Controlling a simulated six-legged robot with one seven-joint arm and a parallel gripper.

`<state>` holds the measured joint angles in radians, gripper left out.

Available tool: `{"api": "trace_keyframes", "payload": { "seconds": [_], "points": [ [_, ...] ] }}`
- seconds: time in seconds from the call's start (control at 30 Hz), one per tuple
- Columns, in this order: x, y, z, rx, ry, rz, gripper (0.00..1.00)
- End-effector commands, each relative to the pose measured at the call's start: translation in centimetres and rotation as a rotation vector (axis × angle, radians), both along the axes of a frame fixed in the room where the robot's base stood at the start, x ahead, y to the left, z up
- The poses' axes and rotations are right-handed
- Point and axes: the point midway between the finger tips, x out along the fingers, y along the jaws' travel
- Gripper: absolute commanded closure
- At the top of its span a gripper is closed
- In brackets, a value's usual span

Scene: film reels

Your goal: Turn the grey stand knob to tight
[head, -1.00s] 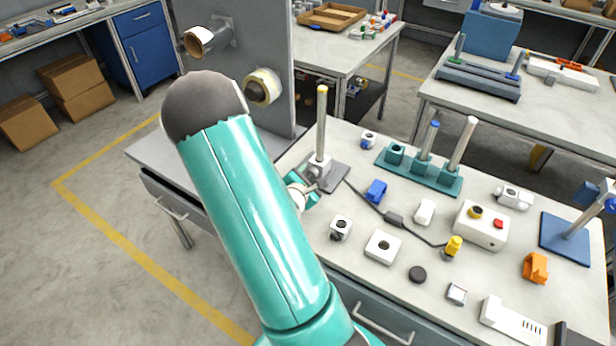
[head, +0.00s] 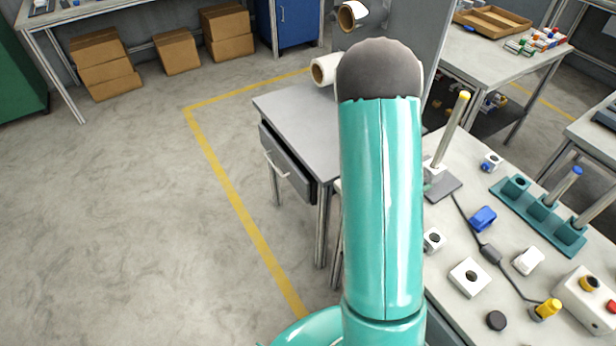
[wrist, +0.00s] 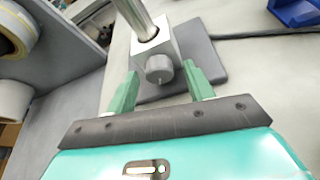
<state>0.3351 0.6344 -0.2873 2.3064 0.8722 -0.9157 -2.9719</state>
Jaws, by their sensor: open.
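The grey stand knob (wrist: 159,69) is a short round cylinder on the front of a pale block (wrist: 152,48) in the wrist view. A metal post (wrist: 138,18) rises through the block, which stands on a dark grey base plate (wrist: 205,58). My gripper (wrist: 161,80) is open, with its green fingers to either side of the knob and a gap visible on each side. In the head view the stand's post (head: 452,130) has a yellow top and its base (head: 445,187) shows beside my arm. My arm hides the gripper and knob there.
A blue clip (head: 483,218), a white square block (head: 469,278) and a black disc (head: 496,320) lie right of the stand, with a dark cable across the bench. A teal rack (head: 545,212) stands further right. Clear floor lies left.

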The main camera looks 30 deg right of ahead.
Motion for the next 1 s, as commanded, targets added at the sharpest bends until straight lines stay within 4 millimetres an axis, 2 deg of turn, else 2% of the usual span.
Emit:
{"api": "trace_keyframes", "payload": {
  "seconds": [0.03, 0.47, 1.0],
  "points": [
    [0.0, 0.0, 0.0, -0.001, 0.022, 0.0, 0.48],
    [-0.8, 5.7, 2.4, -0.002, 0.019, 0.006, 0.48],
    [-1.6, 9.8, 4.0, -0.003, 0.02, 0.004, 0.48]
  ]
}}
